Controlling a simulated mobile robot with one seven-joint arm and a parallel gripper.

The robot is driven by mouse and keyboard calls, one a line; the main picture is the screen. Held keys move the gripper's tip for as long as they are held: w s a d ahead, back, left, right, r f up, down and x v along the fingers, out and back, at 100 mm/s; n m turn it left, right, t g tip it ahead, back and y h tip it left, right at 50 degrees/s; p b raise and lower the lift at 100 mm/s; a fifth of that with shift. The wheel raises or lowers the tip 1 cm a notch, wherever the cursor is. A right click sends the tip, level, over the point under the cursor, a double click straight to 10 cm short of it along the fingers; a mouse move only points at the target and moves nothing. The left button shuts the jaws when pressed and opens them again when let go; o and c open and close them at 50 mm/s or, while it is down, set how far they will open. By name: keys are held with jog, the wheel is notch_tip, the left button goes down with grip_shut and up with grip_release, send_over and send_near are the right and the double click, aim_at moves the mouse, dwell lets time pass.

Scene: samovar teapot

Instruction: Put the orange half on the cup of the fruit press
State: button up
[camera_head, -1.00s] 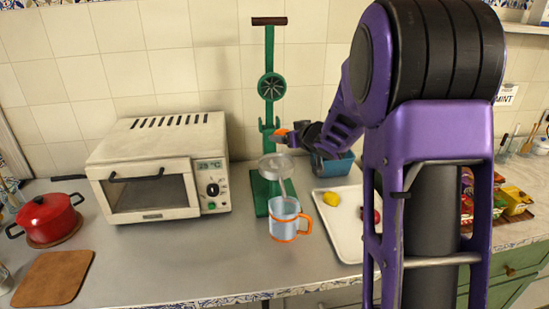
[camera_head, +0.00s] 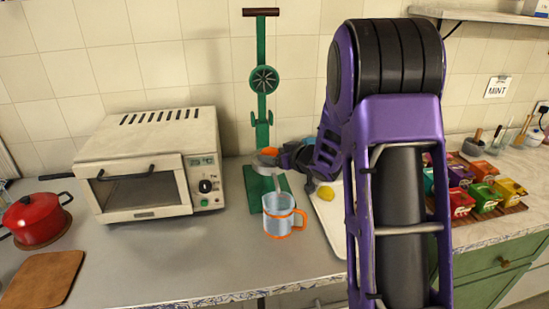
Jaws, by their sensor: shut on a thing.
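The green fruit press (camera_head: 262,110) stands against the tiled wall, with a tall post, a round ribbed head and a green base (camera_head: 255,203). Its grey metal cup (camera_head: 262,162) is low on the post. The orange half (camera_head: 270,151) shows as a small orange patch right at the cup. My gripper (camera_head: 274,157) reaches in from the right and is shut on the orange half. From this angle I cannot tell whether the fruit touches the cup. My fingers and the cup overlap in the picture.
A clear jug (camera_head: 278,214) with an orange rim and handle stands in front of the press. A lemon (camera_head: 325,193) lies on a white tray (camera_head: 327,225), partly behind my arm. A toaster oven (camera_head: 150,165) stands left. Tea boxes (camera_head: 485,190) are at right.

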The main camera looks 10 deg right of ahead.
jog(key=shift+f, duration=0.15)
jog(key=shift+f, duration=0.15)
jog(key=o, duration=1.3)
jog(key=shift+s+d+r, duration=0.1)
jog(key=shift+s+r, duration=0.15)
jog(key=p+v, duration=0.1)
jog(key=v, duration=1)
jog(key=shift+s, duration=0.2)
jog(key=shift+d, duration=0.1)
